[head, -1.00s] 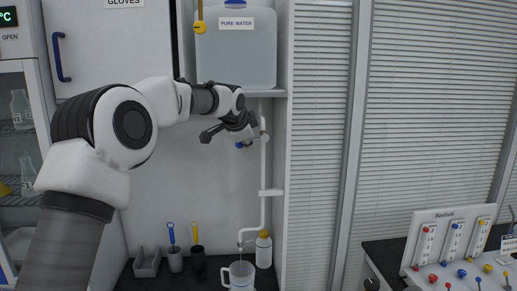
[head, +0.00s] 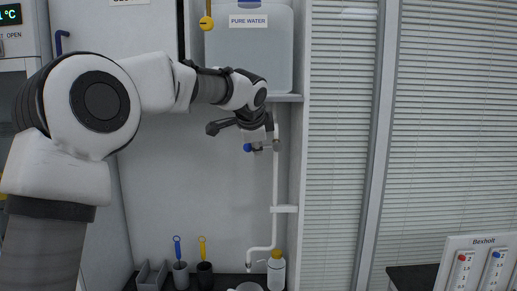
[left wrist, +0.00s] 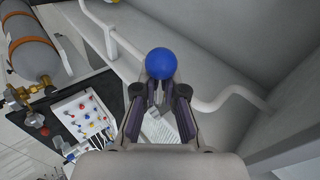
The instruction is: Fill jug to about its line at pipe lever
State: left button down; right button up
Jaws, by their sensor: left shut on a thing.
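The pipe lever has a round blue knob (head: 247,147), and it stands on the white pipe (head: 275,180) below the pure-water tank. My left gripper (left wrist: 160,92) is shut on the lever, with the blue knob just beyond its fingertips in the left wrist view. In the head view the gripper (head: 262,137) hides part of the lever and valve. The pipe's spout (head: 248,266) ends low, above the jug. Only the rim of the jug (head: 248,287) shows at the bottom edge, so its line and water level are hidden. My right gripper is not in view.
The pure-water tank (head: 248,55) stands on a shelf above. A white bottle with a yellow cap (head: 276,270) is beside the spout. Dark and grey cups with brushes (head: 204,272) stand left of the jug. A panel with coloured knobs (left wrist: 86,115) shows in the left wrist view.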

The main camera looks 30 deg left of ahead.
pick_arm(q)
jog(key=c, duration=1.2)
grip_release()
jog(key=shift+d+r, duration=0.1)
jog(key=shift+r, duration=0.05)
jog(key=v, duration=0.7)
jog(key=shift+s+r, duration=0.1)
